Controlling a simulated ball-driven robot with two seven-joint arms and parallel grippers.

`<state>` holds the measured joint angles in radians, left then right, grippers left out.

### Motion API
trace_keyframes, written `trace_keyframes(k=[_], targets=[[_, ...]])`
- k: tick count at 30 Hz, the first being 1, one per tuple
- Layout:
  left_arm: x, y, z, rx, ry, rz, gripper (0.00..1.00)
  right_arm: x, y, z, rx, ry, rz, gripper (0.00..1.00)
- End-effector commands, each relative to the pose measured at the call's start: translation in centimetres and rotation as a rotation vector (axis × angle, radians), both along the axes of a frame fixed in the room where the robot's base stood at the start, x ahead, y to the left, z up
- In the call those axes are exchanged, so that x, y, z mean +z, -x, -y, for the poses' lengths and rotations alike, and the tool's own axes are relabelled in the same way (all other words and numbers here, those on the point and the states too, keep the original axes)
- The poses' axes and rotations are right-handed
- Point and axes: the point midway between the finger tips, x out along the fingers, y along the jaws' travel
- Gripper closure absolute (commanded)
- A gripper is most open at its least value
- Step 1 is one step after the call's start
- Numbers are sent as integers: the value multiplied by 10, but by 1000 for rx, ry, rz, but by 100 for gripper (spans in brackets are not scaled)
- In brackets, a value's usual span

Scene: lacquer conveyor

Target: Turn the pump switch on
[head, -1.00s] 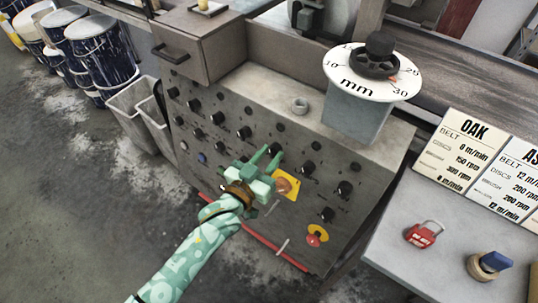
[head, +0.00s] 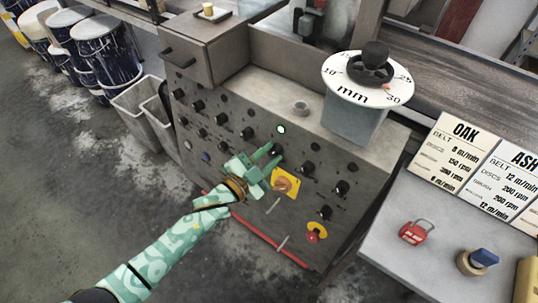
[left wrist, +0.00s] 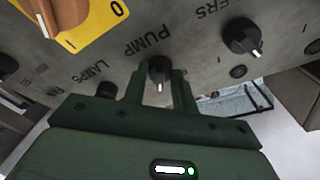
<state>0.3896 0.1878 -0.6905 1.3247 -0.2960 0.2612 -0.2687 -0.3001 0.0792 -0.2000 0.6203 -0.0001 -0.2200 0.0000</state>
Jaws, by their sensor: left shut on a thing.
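The pump switch is a black rotary knob with a white pointer mark, below the word PUMP in the left wrist view (left wrist: 158,68). In the head view the knob (head: 277,149) shows at my fingertips on the grey control panel (head: 225,165). My left gripper (head: 268,159) is shut on this knob, one finger on each side, as the left wrist view also shows. A small round lamp (head: 281,129) above the knob glows pale green-white. My right gripper is not in view.
A yellow plate with an orange rotary switch (head: 283,184) sits close below the gripper. Several other black knobs surround it. A red-and-yellow stop button (head: 316,232) is lower right. A dial marked mm (head: 367,78) stands on top. A red padlock (head: 414,232) lies on the side table.

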Motion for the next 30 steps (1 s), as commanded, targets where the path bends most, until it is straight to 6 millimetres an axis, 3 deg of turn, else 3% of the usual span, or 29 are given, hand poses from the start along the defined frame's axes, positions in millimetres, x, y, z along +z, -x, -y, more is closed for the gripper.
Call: trace_keyframes(k=[19, 20, 21, 30], targets=[[-2, 0, -1, -8, -43, 27, 95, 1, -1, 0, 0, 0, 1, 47], [-2, 0, -1, -8, -43, 27, 64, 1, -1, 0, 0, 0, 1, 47], [-1, 0, -1, -8, -43, 27, 53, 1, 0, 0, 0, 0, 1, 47], [0, 0, 0, -8, -40, 28, 51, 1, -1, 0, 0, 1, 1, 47]])
